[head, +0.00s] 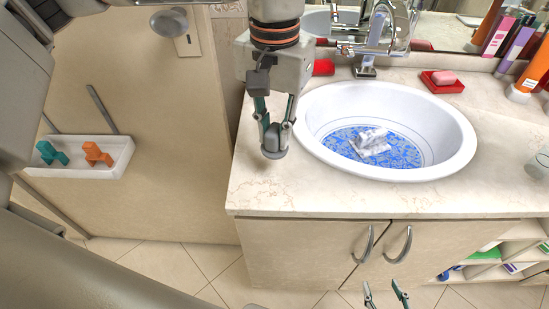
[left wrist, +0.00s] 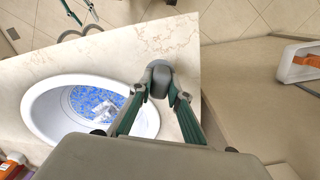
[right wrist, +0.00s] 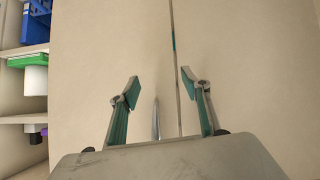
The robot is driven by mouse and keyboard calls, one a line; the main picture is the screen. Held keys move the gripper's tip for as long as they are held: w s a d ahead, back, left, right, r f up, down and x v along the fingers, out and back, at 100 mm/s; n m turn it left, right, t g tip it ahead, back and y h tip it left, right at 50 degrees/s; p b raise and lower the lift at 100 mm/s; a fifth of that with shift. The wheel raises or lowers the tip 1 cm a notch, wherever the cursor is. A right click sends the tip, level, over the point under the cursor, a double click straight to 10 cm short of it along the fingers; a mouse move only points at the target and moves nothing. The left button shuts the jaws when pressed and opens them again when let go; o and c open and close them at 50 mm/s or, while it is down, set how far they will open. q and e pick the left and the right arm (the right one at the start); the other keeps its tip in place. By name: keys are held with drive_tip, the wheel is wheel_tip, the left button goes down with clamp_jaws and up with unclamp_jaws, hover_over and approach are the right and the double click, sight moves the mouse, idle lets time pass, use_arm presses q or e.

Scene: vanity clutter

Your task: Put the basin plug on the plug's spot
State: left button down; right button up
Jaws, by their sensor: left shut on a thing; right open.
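The grey basin plug (head: 273,153) is held by my left gripper (head: 273,128) over the counter's left part, left of the basin. I cannot tell whether the plug touches the counter. In the left wrist view the plug (left wrist: 160,76) sits between the fingertips, its round end outward. My right gripper (head: 385,296) is open and empty, low in front of the cabinet doors; its open fingers (right wrist: 158,90) also show in the right wrist view. I cannot make out a marked spot for the plug.
The white basin (head: 455,160) has a blue patterned bottom with a crumpled white cloth (head: 370,142) in it. A faucet (head: 365,60) stands behind. A red dish (head: 440,82) with pink soap and several bottles are at the right. A white tray (head: 80,165) hangs at the left.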

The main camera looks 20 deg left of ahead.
sight(274, 128)
use_arm(q)
drive_tip(key=shift+f, duration=3.8)
drive_tip(key=shift+f, duration=0.15)
drive_tip(key=c, duration=1.9)
unclamp_jaws()
drive_tip(key=shift+r, duration=0.4)
wheel_tip(274, 128, up, 12)
drive_tip(key=shift+f, duration=0.25)
